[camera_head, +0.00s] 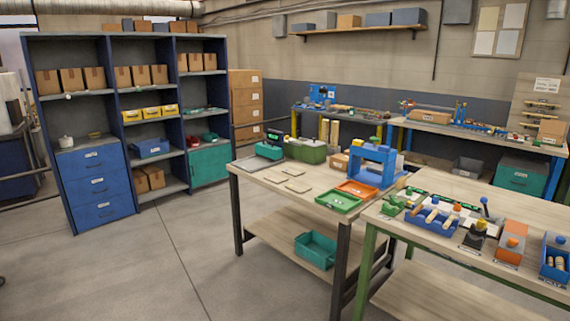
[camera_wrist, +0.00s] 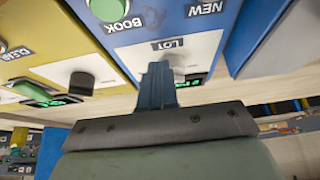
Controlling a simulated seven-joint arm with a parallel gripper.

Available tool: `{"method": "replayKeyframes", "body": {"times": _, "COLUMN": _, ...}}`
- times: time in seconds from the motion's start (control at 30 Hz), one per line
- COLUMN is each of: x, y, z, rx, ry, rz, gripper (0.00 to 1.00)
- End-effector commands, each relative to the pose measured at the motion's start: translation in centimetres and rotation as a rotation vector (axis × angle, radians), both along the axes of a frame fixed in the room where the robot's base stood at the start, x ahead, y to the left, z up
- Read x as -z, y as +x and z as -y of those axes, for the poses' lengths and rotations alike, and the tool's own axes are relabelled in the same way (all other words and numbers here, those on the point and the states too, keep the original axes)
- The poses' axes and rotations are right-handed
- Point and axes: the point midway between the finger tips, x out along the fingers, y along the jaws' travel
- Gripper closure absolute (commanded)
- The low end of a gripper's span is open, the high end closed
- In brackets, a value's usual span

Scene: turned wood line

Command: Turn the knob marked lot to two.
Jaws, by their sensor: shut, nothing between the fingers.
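In the wrist view, a blue and pale panel carries a label that reads LOT (camera_wrist: 168,44). The knob marked lot appears to be behind my fingers, mostly hidden; its setting cannot be read. A small display with green figures (camera_wrist: 192,79) shows just to the right of the fingers, partly covered. My gripper (camera_wrist: 157,72) is shut and empty, its fingertips close to the panel beside the LOT label. I cannot tell whether they touch the knob. The head view does not show my gripper, and I cannot pick out this knob there.
In the wrist view, a yellow unit on the left has a CLEAR label (camera_wrist: 16,54), a dark knob (camera_wrist: 82,84) and a green display (camera_wrist: 35,93). A green button (camera_wrist: 108,8) and a NEW label (camera_wrist: 205,8) sit on the blue panel. Another blue unit (camera_wrist: 258,35) stands to the right.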

Motion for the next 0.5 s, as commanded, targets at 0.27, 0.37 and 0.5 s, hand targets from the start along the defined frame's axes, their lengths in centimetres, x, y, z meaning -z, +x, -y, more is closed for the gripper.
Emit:
{"method": "replayKeyframes", "body": {"times": 0.27, "x": -0.14, "y": 0.72, "z": -0.13, "rx": -0.004, "ry": -0.005, "rz": 0.009, "gripper": 1.0}}
{"method": "replayKeyframes", "body": {"times": 0.37, "x": -0.15, "y": 0.89, "z": -0.36, "rx": -0.004, "ry": -0.005, "rz": 0.009, "gripper": 1.0}}
{"method": "replayKeyframes", "body": {"times": 0.5, "x": -0.16, "y": 1.08, "z": -0.63, "rx": -0.004, "ry": -0.005, "rz": 0.009, "gripper": 1.0}}
